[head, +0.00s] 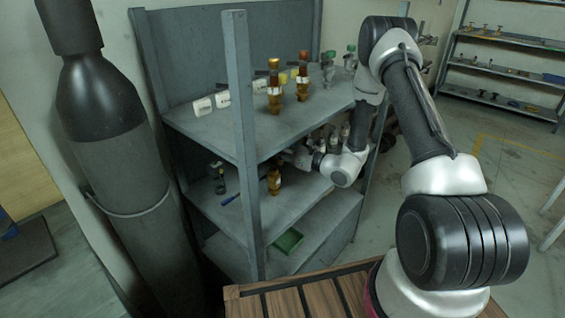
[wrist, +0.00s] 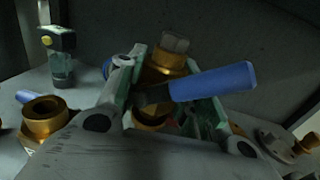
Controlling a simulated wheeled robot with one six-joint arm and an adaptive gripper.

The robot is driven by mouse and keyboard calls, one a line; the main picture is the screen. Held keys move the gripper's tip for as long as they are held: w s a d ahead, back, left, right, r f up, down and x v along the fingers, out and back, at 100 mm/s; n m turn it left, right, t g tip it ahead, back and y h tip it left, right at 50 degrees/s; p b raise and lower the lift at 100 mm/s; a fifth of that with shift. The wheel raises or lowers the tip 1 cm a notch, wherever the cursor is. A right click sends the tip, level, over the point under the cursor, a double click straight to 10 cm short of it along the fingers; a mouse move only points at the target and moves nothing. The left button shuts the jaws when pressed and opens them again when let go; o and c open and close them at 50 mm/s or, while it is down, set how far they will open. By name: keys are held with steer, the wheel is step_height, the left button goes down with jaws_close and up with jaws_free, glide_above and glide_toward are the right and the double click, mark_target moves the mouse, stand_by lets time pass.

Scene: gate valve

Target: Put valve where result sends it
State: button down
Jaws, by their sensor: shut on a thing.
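In the wrist view, my gripper (wrist: 165,102) is shut on a brass valve (wrist: 163,62) with a blue lever handle (wrist: 213,81). The handle points right across the fingers, and a pale hex end shows at the top. The fingers hide part of the valve's body. In the head view, my gripper (head: 292,157) reaches into the middle level of the grey shelf unit, and the held valve cannot be made out clearly. A brass valve (head: 273,180) with a pale tag stands on that level, just in front of the gripper.
The top shelf (head: 235,133) holds tall brass valves (head: 274,88) and white tags (head: 203,107). A green tray (head: 287,241) lies on the lower shelf. A shelf post (head: 243,150) and a dark cylinder (head: 110,140) stand at left. A brass fitting (wrist: 42,118) sits left of the gripper.

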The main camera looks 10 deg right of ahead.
mark_target(282, 162)
steer(key=shift+f, duration=3.05)
steer(key=shift+f, duration=0.15)
steer(key=c, duration=1)
jaws_free()
steer(key=shift+s+d, duration=0.15)
steer(key=shift+d, duration=0.05)
steer(key=v, duration=1.1)
steer(key=shift+s+d, duration=0.2)
